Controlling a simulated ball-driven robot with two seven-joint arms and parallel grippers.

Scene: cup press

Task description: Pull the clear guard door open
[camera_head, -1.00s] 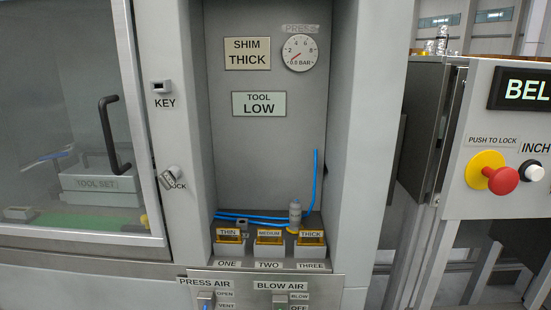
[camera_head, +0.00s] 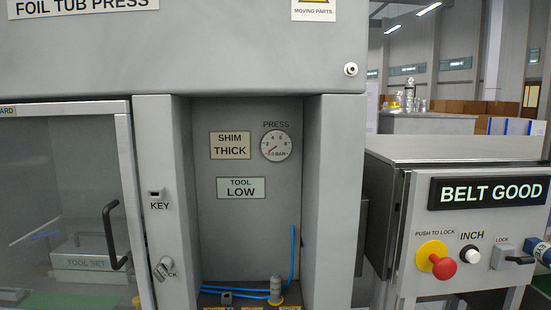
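The clear guard door (camera_head: 88,160) is at the left, a see-through panel in a light grey frame. It looks closed against the press front. Its dark curved handle (camera_head: 110,236) is near the door's right edge. A box labelled TOOL SET (camera_head: 86,263) shows through the panel. To the right of the door, the post carries a KEY fitting (camera_head: 157,192) and, below it, a lock knob (camera_head: 163,268) with a partly covered label. Neither of my grippers shows in this view.
A recess to the right holds SHIM THICK (camera_head: 230,145) and TOOL LOW (camera_head: 241,188) signs, a pressure gauge (camera_head: 276,145) and a blue hose (camera_head: 292,255). Further right is a control box with a BELT GOOD display (camera_head: 489,192) and a red push button (camera_head: 443,267).

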